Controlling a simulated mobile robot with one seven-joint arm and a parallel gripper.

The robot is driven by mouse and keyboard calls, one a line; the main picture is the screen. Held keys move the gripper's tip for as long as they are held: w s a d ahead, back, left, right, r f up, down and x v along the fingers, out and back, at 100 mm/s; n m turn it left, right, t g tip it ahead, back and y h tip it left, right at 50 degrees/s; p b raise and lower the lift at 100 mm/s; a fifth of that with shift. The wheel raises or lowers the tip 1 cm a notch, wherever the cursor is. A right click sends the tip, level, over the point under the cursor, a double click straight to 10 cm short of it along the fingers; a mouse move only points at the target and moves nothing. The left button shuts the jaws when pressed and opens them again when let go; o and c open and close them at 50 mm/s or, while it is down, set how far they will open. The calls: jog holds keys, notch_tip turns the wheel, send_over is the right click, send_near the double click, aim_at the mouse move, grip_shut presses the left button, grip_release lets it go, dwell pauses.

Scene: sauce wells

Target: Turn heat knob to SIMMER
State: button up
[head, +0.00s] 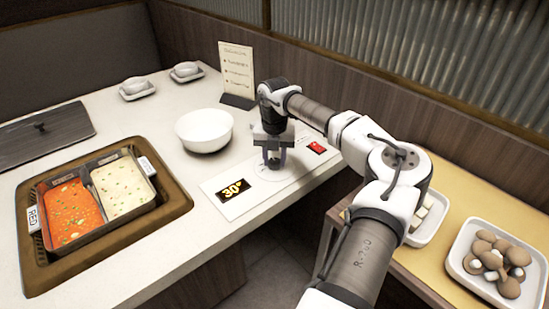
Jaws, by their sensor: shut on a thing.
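The heat control panel (236,205) is a pale plate near the table's right edge. It has a black display (234,190) showing 30 in orange, with a small mark after it. A red switch (317,147) sits at its right end. My gripper (273,160) points down over the middle of the panel and is shut on the heat knob, of which only a small dark part shows between the fingers. The knob's pointer and any SIMMER mark cannot be read here. The hot pot (110,240) at left holds red broth (70,212) and pale broth (122,187).
A white bowl (204,130) stands left of my gripper, and a menu card (237,72) stands behind. Two small dishes (136,88) (186,71) are farther back. A dark lid (45,133) lies at left. A mushroom tray (463,270) sits on the side table at right.

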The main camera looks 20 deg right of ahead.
aim_at(275, 161)
jog(key=shift+m, duration=0.3)
jog(key=o, duration=1)
jog(key=shift+r, duration=0.1)
notch_tip(275, 161, up, 14)
jog(key=b, duration=0.1)
jog(key=shift+f, duration=0.2)
